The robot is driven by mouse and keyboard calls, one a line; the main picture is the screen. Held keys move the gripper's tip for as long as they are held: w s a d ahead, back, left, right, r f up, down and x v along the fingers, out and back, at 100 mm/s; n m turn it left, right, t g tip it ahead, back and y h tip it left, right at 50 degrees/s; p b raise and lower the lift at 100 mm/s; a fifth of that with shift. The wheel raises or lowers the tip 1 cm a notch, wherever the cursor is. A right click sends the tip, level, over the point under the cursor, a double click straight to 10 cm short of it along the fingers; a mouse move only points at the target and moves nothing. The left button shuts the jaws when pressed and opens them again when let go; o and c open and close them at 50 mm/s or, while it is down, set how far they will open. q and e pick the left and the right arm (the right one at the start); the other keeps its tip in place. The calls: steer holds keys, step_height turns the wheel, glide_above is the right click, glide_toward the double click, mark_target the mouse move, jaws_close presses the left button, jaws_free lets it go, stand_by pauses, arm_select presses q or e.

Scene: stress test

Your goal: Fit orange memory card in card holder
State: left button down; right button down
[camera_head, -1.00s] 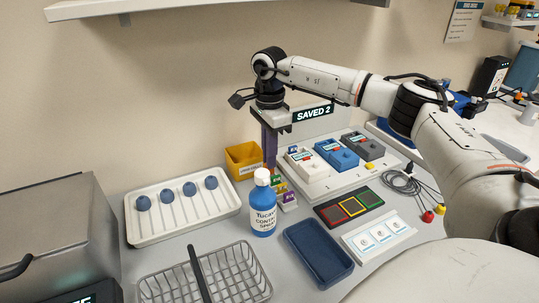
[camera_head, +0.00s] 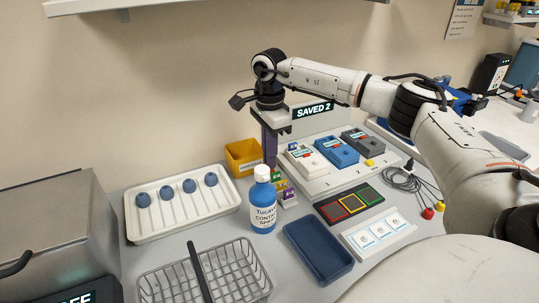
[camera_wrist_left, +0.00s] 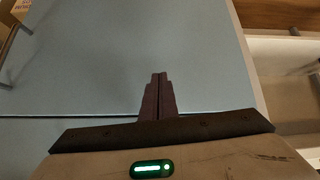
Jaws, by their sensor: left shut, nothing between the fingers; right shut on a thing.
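The holder carries small cards with purple, yellow and green parts, close below and right of the fingers. I cannot pick out the orange memory card for sure, nor tell whether the held thing touches the holder. My left gripper (camera_wrist_left: 158,76) shows in the left wrist view, shut and empty over a plain blue-grey surface. It is outside the head view.
A blue-and-white bottle (camera_head: 263,212) stands just in front of the holder. A yellow bin (camera_head: 243,157) is behind left. A white tray (camera_head: 222,207), a wire basket (camera_head: 222,281), a blue tray (camera_head: 340,268) and a board with white, blue and grey blocks (camera_head: 335,150) surround it.

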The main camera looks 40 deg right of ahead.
steer(key=shift+f, duration=0.55)
stand_by(0.9)
steer(key=c, duration=2.2)
jaws_free()
steer(key=shift+r, duration=0.1)
steer(key=shift+r+p, duration=1.75)
steer(key=shift+r, duration=0.2)
steer(key=shift+o, duration=0.4)
steer(key=o, duration=0.5)
